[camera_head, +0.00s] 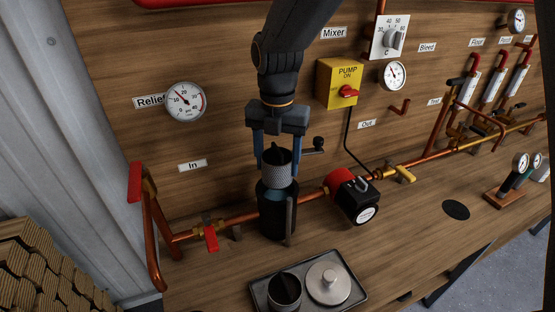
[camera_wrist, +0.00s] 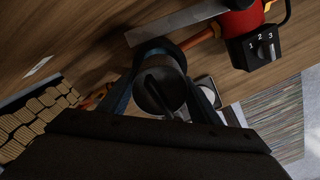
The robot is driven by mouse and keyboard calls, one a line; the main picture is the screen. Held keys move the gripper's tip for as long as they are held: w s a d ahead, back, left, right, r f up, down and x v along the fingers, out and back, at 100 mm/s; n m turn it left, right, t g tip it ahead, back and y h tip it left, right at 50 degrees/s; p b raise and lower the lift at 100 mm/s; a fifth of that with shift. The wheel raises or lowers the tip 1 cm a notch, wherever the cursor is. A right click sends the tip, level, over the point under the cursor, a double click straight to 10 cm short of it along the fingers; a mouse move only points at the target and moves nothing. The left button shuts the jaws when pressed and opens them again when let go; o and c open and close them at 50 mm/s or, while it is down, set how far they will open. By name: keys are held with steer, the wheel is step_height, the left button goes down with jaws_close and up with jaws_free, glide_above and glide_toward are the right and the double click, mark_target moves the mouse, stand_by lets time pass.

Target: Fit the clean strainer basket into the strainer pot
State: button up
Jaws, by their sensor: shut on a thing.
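My gripper (camera_head: 277,165) points down with its two blue fingers on either side of a grey mesh strainer basket (camera_head: 277,175), shut on it. The basket is upright, with a dark handle at its top. It stands over the mouth of the dark strainer pot (camera_head: 277,218); its lower end overlaps the pot's opening, where a bluish inside shows. I cannot tell how far it is inside. In the wrist view the basket (camera_wrist: 160,92) shows from above between the fingers, and it hides the pot's mouth.
A copper pipe with a red-handled valve (camera_head: 210,236) runs left of the pot; a red and black pump (camera_head: 352,194) is close on the right. A tray (camera_head: 350,304) in front holds a dark cup-like vessel (camera_head: 285,292) and a round metal lid (camera_head: 329,283). A panel with gauges stands behind.

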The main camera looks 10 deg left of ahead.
steer(key=shift+f+b, duration=1.3)
steer(key=shift+f, duration=1.5)
stand_by(0.5)
steer(key=o, duration=1.4)
steer(key=shift+c, duration=0.2)
steer(key=shift+r+p, duration=2.2)
steer(key=shift+r, duration=0.85)
